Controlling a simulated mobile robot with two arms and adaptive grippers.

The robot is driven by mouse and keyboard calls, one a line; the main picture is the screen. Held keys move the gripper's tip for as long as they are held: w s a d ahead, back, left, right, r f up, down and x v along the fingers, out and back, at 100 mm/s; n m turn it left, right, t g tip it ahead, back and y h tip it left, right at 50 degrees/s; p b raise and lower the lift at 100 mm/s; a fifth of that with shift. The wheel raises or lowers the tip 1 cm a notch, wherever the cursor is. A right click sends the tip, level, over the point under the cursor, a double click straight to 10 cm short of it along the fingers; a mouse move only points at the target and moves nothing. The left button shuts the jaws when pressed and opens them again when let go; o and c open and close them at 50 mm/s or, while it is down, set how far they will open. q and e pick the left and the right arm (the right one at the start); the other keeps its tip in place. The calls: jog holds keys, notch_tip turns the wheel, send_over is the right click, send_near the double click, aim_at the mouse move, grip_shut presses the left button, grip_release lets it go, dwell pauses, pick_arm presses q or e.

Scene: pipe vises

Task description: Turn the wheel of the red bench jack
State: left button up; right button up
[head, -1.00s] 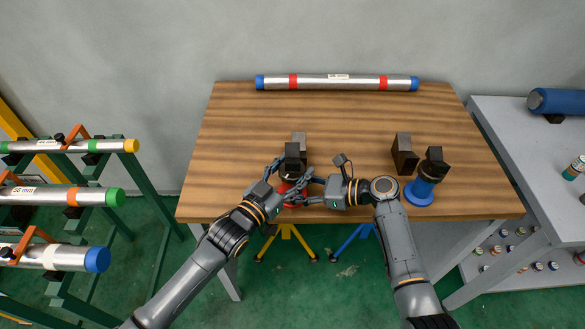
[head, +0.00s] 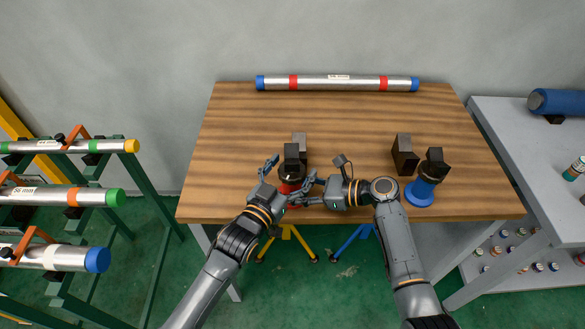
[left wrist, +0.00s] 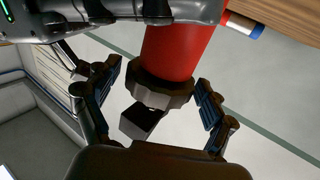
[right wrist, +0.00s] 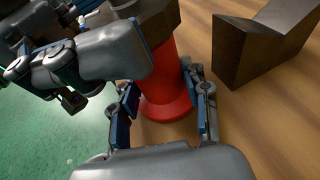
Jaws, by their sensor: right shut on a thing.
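The red bench jack (head: 289,188) stands near the table's front edge, with a dark collar-like wheel (left wrist: 163,92) and a black V-shaped head (head: 292,156). In the left wrist view its red body (left wrist: 172,45) shows beside the wheel. My left gripper (head: 291,171) is open, one finger on each side of the wheel, with gaps showing. My right gripper (right wrist: 162,108) is shut on the jack's red body (right wrist: 165,80), below the wheel. In the head view the grippers hide much of the jack.
A blue jack (head: 421,188) and a dark block (head: 404,154) stand to the right on the table (head: 340,125). Another block (head: 299,141) is just behind the red jack. A steel pipe (head: 338,83) lies along the back. A pipe rack (head: 125,165) stands left. The table's middle is clear.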

pick_arm(q)
jog(key=shift+f, duration=0.1)
jog(key=v, duration=1.2)
jog(key=w+d+r+m+g+h, duration=0.3)
jog(key=d+m+g+h, duration=0.1)
jog(key=m+h, duration=0.15)
jog(key=w+a+f+m+g+h, duration=0.2)
jog(key=a+f+g, duration=0.15)
jog(key=a, duration=0.55)
jog(key=shift+g, duration=0.45)
jog(key=x, duration=1.2)
jog(key=shift+w, duration=0.1)
